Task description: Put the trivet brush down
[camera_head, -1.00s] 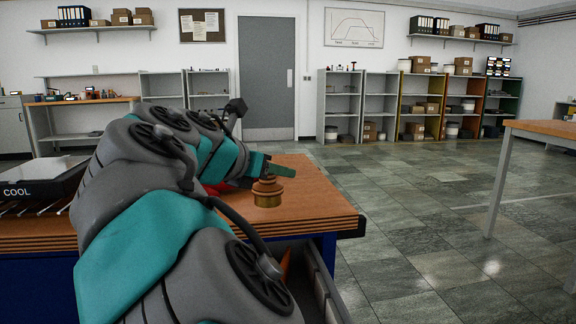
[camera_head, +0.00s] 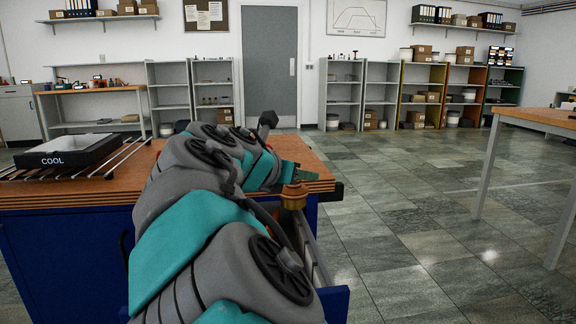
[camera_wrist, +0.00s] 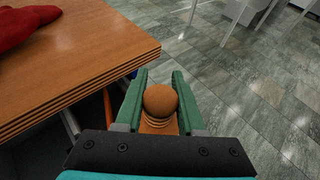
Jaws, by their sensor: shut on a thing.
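The trivet brush shows a round wooden knob above a brass-coloured collar (camera_head: 293,197); its bristles are not visible. In the wrist view its brown knob (camera_wrist: 160,101) sits between the two green fingers of my gripper (camera_wrist: 160,84). My gripper is shut on it and holds it upright in the head view, in front of the workbench's near right corner. In the wrist view the brush is beside the wooden workbench top (camera_wrist: 100,55), off its edge. My arm hides much of the workbench in the head view.
A black tray marked COOL (camera_head: 75,152) stands on a wire rack (camera_head: 128,152) at the bench's left. An open drawer (camera_head: 312,250) juts from the bench. A red thing (camera_wrist: 28,27) lies on the top in the wrist view.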

